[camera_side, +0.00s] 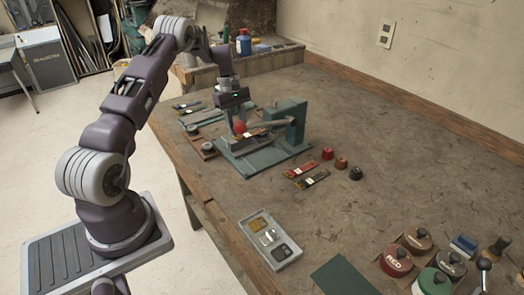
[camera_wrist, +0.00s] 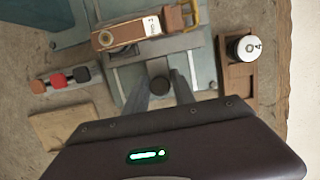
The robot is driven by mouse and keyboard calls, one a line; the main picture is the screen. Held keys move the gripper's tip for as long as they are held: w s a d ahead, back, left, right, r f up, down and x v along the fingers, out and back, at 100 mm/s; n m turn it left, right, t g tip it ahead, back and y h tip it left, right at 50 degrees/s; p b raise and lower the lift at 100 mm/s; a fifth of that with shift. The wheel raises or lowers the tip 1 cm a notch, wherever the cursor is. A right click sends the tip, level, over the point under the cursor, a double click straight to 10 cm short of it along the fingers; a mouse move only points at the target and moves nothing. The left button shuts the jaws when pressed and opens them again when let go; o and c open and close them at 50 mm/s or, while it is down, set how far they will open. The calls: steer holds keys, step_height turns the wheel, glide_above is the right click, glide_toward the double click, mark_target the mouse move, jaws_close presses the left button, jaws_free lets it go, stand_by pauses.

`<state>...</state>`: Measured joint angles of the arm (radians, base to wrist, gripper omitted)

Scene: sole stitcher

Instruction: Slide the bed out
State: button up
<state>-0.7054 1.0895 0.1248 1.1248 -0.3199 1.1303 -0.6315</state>
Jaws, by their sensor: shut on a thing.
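The teal sole stitcher (camera_side: 288,125) stands on the bench, with a flat base plate (camera_side: 262,160) under it. Its bed (camera_side: 250,143) lies low in front of the upright. My gripper (camera_side: 238,125) points down at the front of the machine. A red ball (camera_side: 240,127) shows beside the fingers in the side view. The knob's lower part is hidden.
A wooden holder (camera_wrist: 222,76) with a white-topped spool (camera_wrist: 243,47) stands close to the right in the wrist view. Several small coloured pieces (camera_side: 341,161) and labelled strips (camera_side: 301,171) lie right of the machine. A grey tray (camera_side: 258,228) is nearer the front, with bare bench around it.

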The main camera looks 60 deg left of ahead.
steer(key=shift+a, duration=0.7)
steer(key=shift+a, duration=1.85)
steer(key=o, duration=0.8)
steer(key=shift+r, duration=0.1)
steer(key=v, duration=0.3)
steer(key=d+v, duration=0.1)
steer(key=v, duration=0.2)
steer(key=shift+d+r, duration=0.25)
